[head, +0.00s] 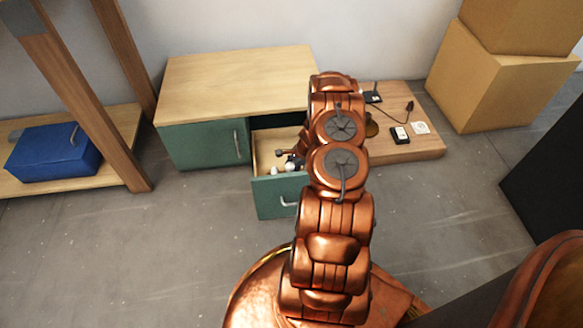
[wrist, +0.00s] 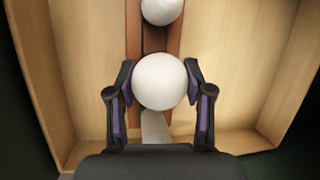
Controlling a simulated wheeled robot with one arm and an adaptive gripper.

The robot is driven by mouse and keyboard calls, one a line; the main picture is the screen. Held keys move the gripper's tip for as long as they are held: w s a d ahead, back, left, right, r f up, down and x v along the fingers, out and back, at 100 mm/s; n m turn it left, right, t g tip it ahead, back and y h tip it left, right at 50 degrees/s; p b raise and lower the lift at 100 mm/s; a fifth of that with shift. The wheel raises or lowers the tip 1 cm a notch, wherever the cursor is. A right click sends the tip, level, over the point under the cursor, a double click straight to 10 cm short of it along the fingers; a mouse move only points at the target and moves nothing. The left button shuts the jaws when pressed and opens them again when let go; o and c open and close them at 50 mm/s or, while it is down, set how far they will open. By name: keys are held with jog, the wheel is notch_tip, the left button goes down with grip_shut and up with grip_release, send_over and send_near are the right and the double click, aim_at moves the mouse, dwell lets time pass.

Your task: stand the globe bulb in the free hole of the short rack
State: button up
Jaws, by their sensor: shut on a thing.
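The globe bulb (wrist: 160,83) is a white ball in the middle of the wrist view. My gripper (wrist: 160,76) is shut on it, with one dark finger on each side. A brown wooden rack (wrist: 154,40) runs beneath it in the open drawer. Another white bulb (wrist: 161,10) stands on the rack at the top of the wrist view. A pale narrow piece (wrist: 155,128) shows below the globe; I cannot tell what it is. The globe hides the rack under it, so I cannot tell whether its base is in a hole.
The open drawer (head: 277,197) belongs to a green cabinet (head: 205,145) with a wooden top. Its wooden walls (wrist: 40,85) stand close around my gripper. A low wooden platform (head: 405,152) is at the right, with cardboard boxes (head: 495,85) beyond it.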

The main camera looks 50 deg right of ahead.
jog(key=o, duration=1.2)
jog(key=shift+o, duration=0.2)
jog(key=v, duration=1.2)
